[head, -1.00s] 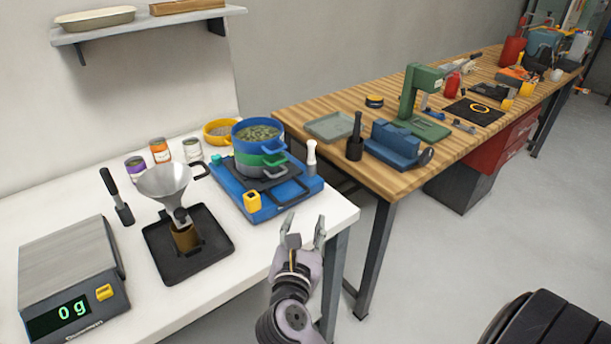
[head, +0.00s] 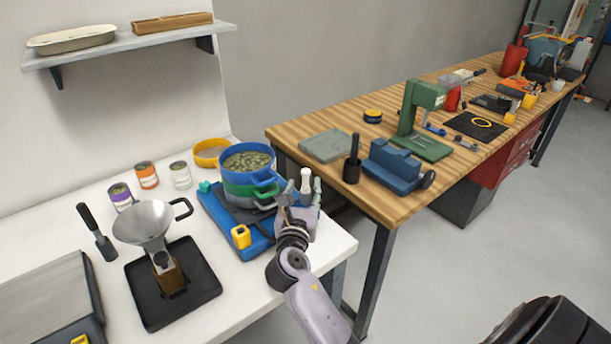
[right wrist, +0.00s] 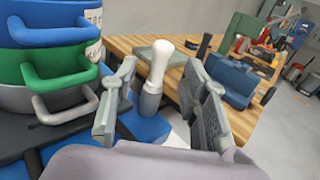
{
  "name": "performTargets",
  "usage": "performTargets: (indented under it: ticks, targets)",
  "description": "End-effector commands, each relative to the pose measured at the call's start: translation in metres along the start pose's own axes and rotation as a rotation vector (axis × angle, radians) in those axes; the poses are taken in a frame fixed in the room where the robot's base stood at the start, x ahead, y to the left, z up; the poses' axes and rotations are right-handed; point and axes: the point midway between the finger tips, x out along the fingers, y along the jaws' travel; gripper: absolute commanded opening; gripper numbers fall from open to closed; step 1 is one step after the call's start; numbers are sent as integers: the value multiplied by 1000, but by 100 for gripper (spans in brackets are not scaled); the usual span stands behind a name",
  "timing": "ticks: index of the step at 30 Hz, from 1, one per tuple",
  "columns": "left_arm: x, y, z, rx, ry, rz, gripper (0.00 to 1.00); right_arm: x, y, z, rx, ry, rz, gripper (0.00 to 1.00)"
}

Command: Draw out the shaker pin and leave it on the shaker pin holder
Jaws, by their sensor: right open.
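The shaker pin appears to be the upright white-knobbed pin (head: 306,180) with a grey lower part, at the right end of the blue shaker base (head: 212,213). In the right wrist view the pin (right wrist: 166,64) stands between the two fingers, apart from both. My right gripper (head: 299,196) is open around or just in front of the pin; its fingers also show in the right wrist view (right wrist: 160,98). The pin's foot is partly hidden. I cannot tell which thing is the shaker pin holder. My left gripper is not in view.
Stacked sieves (head: 247,188), blue over green over grey, stand on the base left of the gripper. A funnel (head: 142,222) stands over a black tray (head: 205,292). A wooden bench (head: 300,131) holds a blue vise (head: 392,166) and green press (head: 408,115).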

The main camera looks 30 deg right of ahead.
Motion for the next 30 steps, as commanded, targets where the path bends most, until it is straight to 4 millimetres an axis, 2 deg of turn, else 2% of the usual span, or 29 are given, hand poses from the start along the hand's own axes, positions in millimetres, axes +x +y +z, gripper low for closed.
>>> performTargets:
  ticks: [1, 3, 10, 15, 21, 30]
  targets:
    - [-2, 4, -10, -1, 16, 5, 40, 10, 0, 1, -1, -1, -1, 41]
    - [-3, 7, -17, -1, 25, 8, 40, 22, 0, 1, 0, -1, -1, 41]
    - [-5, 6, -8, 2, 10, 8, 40, 45, 0, 0, 1, 0, 1, 41]
    - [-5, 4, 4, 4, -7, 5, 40, 50, 0, 0, 1, 1, 1, 41]
    - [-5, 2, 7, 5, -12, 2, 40, 50, 0, 0, 1, 1, 1, 41]
    - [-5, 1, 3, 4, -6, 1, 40, 50, 0, 0, 1, 1, 1, 21]
